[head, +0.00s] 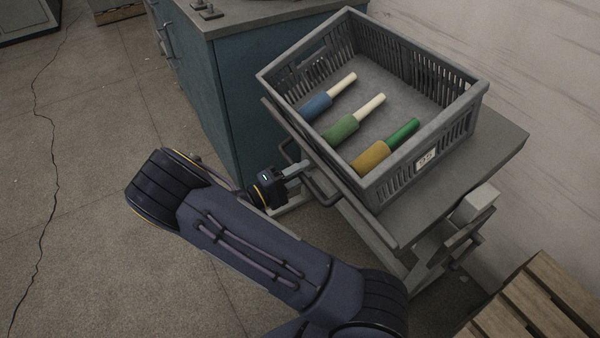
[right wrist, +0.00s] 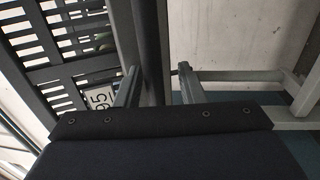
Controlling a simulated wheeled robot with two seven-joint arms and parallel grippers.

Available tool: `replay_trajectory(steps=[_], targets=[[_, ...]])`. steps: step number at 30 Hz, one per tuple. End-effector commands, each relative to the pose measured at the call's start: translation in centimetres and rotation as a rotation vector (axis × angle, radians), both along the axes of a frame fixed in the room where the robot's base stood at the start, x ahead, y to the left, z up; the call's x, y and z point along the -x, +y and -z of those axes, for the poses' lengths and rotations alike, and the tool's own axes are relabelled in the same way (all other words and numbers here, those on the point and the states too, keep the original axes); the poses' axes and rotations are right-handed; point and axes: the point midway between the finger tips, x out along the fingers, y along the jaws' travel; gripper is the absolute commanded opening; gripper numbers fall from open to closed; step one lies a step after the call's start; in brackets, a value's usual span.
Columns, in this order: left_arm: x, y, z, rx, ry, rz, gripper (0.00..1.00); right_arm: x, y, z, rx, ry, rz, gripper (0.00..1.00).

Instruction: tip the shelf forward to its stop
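The shelf (head: 382,232) is a grey plate with a raised front rail on a trolley, and it carries a grey slatted crate (head: 478,92). I cannot tell its exact tilt. A dark handle bar (head: 322,193) sticks out below its front edge. My right gripper (head: 296,170) is at this handle, left of the crate. In the right wrist view its two fingers (right wrist: 157,84) stand apart, with a dark bar (right wrist: 149,45) running between them and a gap at the right finger. My left gripper is out of view.
The crate holds a blue bobbin (head: 316,107), a green one (head: 341,128) and a yellow one (head: 371,156). A blue cabinet (head: 245,95) stands close behind my gripper. A wooden pallet (head: 545,305) lies at lower right. The floor at left is clear.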

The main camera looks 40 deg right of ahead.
Motion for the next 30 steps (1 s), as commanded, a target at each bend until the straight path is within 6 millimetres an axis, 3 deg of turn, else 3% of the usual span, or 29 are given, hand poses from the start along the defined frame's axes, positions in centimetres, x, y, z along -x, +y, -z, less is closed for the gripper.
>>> replay_trajectory(steps=[5, 12, 18, 30], targets=[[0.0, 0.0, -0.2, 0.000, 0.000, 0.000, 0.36, -0.2, 0.9, 0.0, 0.002, -0.001, -0.003, 0.36], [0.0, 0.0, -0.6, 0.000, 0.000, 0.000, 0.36, -0.6, 5.0, 0.5, 0.001, 0.000, -0.004, 0.36], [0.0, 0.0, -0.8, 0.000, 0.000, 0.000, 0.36, -0.9, 7.3, 0.9, 0.000, 0.000, -0.002, 0.36], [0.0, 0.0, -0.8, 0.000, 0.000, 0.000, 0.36, -0.8, 7.7, 1.0, 0.000, 0.001, 0.001, 0.36]])
